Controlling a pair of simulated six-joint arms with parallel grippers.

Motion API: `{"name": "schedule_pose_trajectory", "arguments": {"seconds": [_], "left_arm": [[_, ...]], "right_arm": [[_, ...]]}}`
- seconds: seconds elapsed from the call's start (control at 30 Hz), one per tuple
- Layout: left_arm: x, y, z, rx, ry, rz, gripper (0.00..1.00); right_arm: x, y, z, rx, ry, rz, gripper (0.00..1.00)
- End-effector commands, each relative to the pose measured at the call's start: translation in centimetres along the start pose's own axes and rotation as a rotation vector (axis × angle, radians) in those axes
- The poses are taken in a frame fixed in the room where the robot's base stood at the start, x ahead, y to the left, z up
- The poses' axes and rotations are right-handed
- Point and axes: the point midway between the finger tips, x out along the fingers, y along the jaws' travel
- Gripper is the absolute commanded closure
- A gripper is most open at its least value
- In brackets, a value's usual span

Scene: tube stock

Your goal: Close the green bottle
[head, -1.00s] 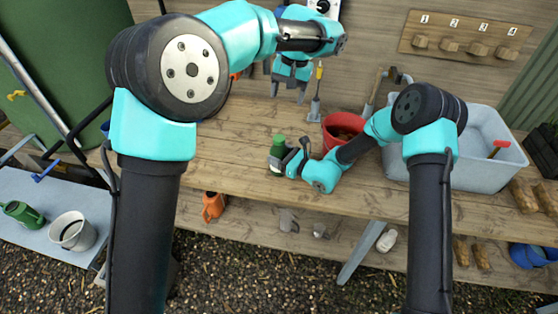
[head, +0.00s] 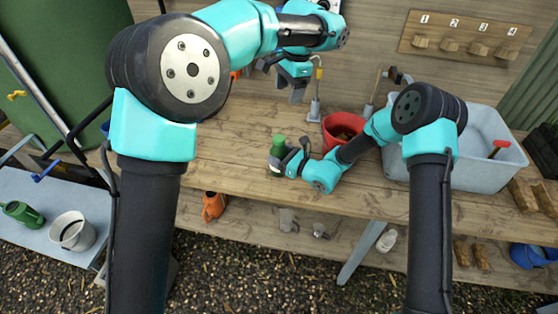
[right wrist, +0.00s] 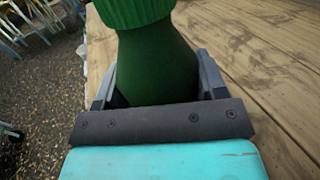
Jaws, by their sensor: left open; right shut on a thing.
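The green bottle (head: 277,151) stands upright near the front edge of the bench. My right gripper (head: 283,160) is shut around its body from the right. In the right wrist view the smooth dark-green bottle (right wrist: 158,65) is between the fingers, with a ribbed, lighter green cap (right wrist: 133,12) over its narrowing top. Whether the cap is fully tight cannot be told. My left gripper (head: 297,96) is open, pointing down above the bench, higher in the picture than the bottle and slightly right of it. It is apart from the bottle and nothing shows in it.
A red pot (head: 342,130) stands right of the bottle, beside my right arm. A grey tub (head: 478,172) is at the right. Numbered wooden pegs hang at the back. The bench (head: 225,150) left of the bottle is clear.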

Motion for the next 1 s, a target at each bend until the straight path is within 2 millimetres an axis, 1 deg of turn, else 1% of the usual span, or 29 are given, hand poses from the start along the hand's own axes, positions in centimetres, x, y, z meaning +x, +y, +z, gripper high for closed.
{"name": "schedule_pose_trajectory", "arguments": {"seconds": [0.4, 0.6, 0.87, 0.9, 1.0], "left_arm": [[-0.54, 0.02, 0.02, 0.304, 0.0, 0.0, 0.31], [-0.64, 0.03, 0.03, 0.363, 0.0, 0.0, 0.31], [-0.64, 0.02, 0.03, 0.366, 0.0, 0.0, 0.31], [-0.64, 0.02, 0.03, 0.366, 0.0, 0.0, 0.31], [-0.64, 0.02, 0.03, 0.366, 0.0, 0.0, 0.31]], "right_arm": [[0.0, 0.0, -0.02, 0.0, 0.0, 0.0, 1.0], [0.0, 0.0, -0.02, 0.0, 0.0, 0.0, 1.0], [0.0, 0.0, -0.01, 0.0, 0.0, 0.0, 1.0], [0.0, 0.0, -0.02, 0.0, 0.0, 0.0, 0.31], [0.0, 0.0, -0.01, 0.0, 0.0, 0.0, 0.22]]}}
